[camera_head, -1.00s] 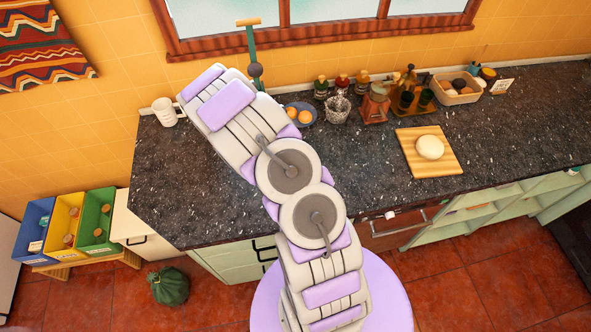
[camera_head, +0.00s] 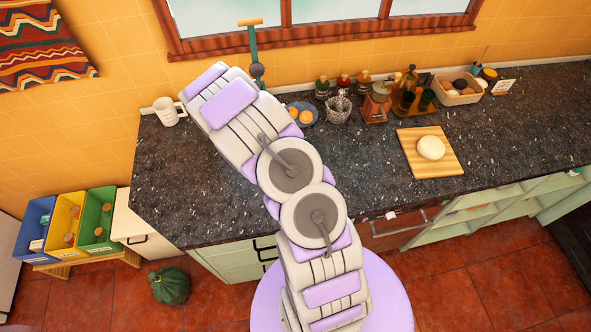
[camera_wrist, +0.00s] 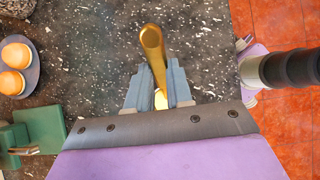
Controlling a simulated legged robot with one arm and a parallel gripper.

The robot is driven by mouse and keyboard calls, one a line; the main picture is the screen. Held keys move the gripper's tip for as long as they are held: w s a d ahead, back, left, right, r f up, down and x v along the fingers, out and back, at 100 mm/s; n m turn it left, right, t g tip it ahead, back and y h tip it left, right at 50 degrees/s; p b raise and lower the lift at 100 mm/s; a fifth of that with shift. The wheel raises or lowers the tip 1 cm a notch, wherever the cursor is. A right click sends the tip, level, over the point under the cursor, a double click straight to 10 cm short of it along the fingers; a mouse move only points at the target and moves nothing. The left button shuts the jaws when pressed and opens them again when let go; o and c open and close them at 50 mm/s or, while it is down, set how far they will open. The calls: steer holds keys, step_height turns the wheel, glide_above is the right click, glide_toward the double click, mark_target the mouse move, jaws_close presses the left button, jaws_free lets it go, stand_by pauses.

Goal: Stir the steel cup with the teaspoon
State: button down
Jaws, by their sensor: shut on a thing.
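In the wrist view, my gripper (camera_wrist: 157,90) is shut on a gold-coloured teaspoon (camera_wrist: 152,42). Its rounded end points up in the picture, and its lower part runs between the two grey-blue fingers. The dark speckled counter (camera_wrist: 215,50) lies beneath. In the head view my arm hides the gripper and the teaspoon. I cannot make out the steel cup for certain in either view; it may be behind my arm. No cup shows at the teaspoon in the wrist view.
A blue plate with orange-brown round items (camera_head: 301,113), a grey textured pot (camera_head: 338,110) and several bottles stand along the wall. A white mug (camera_head: 167,111) is at the left end, a wooden board (camera_head: 410,142) at right. A green-handled device (camera_head: 253,55) stands behind my arm. The left counter is clear.

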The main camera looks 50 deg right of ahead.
steer(key=shift+s+d+r+p, duration=0.4)
steer(key=shift+d+r, duration=0.1)
steer(key=shift+r, duration=0.45)
steer(key=shift+s+d+r+p, duration=0.25)
steer(key=shift+d+r+p, duration=0.25)
steer(key=shift+r, duration=0.45)
steer(key=shift+s+d+r+p, duration=0.35)
steer(key=shift+d+r, duration=0.15)
steer(key=shift+r, duration=0.45)
steer(key=shift+r, duration=0.1)
steer(key=shift+r+p, duration=1)
steer(key=shift+r, duration=0.5)
steer(key=shift+f, duration=0.1)
steer(key=w+a+f+m+g+y+b, duration=0.1)
steer(key=w+a+f+m+y+b, duration=0.15)
steer(key=w+a+b, duration=0.35)
steer(key=w+a+f+m+g+y+b, duration=0.1)
steer(key=w+a+f+m+g+b, duration=0.2)
steer(key=w+a+b, duration=0.35)
steer(key=w+a+m+y+b, duration=0.1)
steer(key=a+b, duration=0.3)
steer(key=a, duration=0.5)
steer(key=w+a+m+y+b, duration=0.1)
steer(key=w+a+m+b, duration=0.3)
steer(key=a, duration=0.5)
steer(key=shift+w+r+m+t, duration=0.15)
steer(key=shift+m+t, duration=0.2)
steer(key=shift+t, duration=0.05)
